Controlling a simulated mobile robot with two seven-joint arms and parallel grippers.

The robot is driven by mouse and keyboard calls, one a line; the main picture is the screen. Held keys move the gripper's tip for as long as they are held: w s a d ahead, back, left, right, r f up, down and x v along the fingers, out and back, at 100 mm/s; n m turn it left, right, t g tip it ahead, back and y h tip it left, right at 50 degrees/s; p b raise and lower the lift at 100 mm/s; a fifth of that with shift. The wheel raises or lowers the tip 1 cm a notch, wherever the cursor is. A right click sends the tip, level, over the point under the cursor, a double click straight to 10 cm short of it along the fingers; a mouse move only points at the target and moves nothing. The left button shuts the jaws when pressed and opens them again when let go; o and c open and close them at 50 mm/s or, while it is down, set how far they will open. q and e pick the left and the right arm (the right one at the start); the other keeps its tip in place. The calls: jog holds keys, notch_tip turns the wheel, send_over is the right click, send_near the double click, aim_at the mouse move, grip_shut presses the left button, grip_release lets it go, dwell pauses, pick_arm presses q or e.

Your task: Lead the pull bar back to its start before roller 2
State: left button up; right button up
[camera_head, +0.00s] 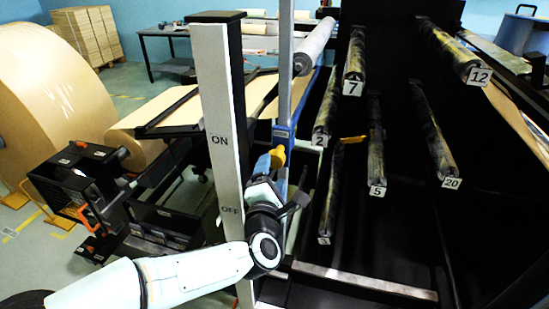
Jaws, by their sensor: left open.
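Roller 2 (326,112) is a dark roller with a white "2" tag, right of the blue upright. A yellow handle-like piece (277,157) shows left of it, and another yellow piece (353,139) shows to its right. They may be the ends of the pull bar; the bar between them cannot be made out clearly. My left gripper (278,180) is open, just below the left yellow piece, beside the ON/OFF post. I cannot tell whether it touches that piece. My right gripper is not in view.
The white-faced ON/OFF post (218,130) stands close left of my gripper. Rollers 7 (355,62), 5 (376,145), 20 (433,130) and 12 (450,50) hang to the right over a dark frame. A large kraft roll (55,100) stands at far left.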

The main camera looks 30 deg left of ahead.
aim_at(274, 163)
pick_arm(q)
jog(key=p+x, duration=0.2)
jog(key=x, duration=0.4)
jog(key=shift+w+a+p, duration=0.15)
jog(key=shift+w+p, duration=0.1)
jog(key=shift+p, duration=0.05)
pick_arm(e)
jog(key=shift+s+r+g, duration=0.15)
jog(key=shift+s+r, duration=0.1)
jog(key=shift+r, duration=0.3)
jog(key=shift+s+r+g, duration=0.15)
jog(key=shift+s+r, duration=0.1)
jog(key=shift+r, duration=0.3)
pick_arm(q)
jog(key=c, duration=1.2)
jog(key=o, duration=1.6)
jog(key=shift+s, duration=0.15)
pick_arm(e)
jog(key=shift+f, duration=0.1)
pick_arm(q)
jog(key=shift+s+b, duration=0.3)
jog(key=shift+b, duration=0.05)
jog(key=a+b+v, duration=0.1)
jog(key=b+v, duration=0.2)
jog(key=v, duration=0.5)
jog(key=shift+s, duration=0.3)
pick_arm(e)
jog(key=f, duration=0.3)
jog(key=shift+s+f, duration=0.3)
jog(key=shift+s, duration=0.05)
